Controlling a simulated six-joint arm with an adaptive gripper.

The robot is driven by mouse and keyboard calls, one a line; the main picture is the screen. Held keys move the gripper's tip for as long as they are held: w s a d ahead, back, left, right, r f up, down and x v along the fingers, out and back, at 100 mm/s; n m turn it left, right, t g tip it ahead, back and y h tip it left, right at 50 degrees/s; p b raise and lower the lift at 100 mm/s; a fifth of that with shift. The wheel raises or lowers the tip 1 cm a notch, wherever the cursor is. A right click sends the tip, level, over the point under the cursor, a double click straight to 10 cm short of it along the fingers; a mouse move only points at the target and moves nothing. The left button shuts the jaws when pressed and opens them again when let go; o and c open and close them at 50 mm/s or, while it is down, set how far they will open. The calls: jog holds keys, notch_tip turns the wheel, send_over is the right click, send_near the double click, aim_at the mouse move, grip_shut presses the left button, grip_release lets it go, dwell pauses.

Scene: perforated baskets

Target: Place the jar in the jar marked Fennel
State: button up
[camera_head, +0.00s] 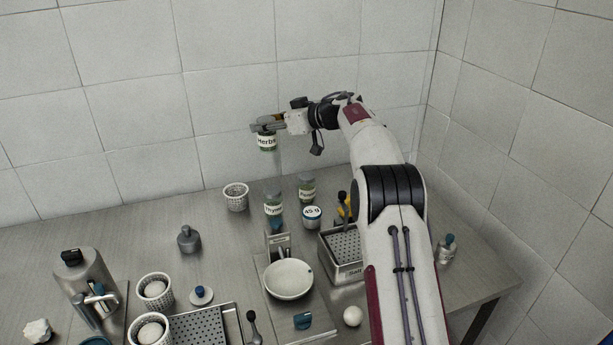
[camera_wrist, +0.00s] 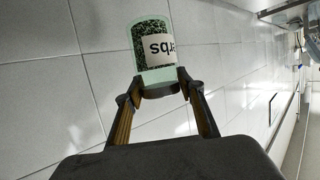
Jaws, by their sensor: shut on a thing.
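I cannot tell which jar is marked Fennel.
A "45 g" cup (camera_head: 312,217) stands beside the jars. A white perforated basket (camera_head: 236,197) is left of them. A white bowl (camera_head: 288,279) is in front, with a metal perforated bin (camera_head: 343,249) to its right. The back left of the table is clear.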

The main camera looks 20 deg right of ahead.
jog(key=s+d+m+h, duration=0.1)
jog(key=d, duration=1)
jog(key=shift+s+d+f+t, duration=0.15)
jog(key=shift+s+t, duration=0.05)
jog(key=shift+t, duration=0.2)
notch_tip(320, 180, down, 6)
jog(key=shift+f, duration=0.15)
jog(key=shift+f, duration=1.9)
jog(key=shift+f, duration=0.1)
jog(key=o, duration=1.3)
jog(key=shift+o, duration=0.2)
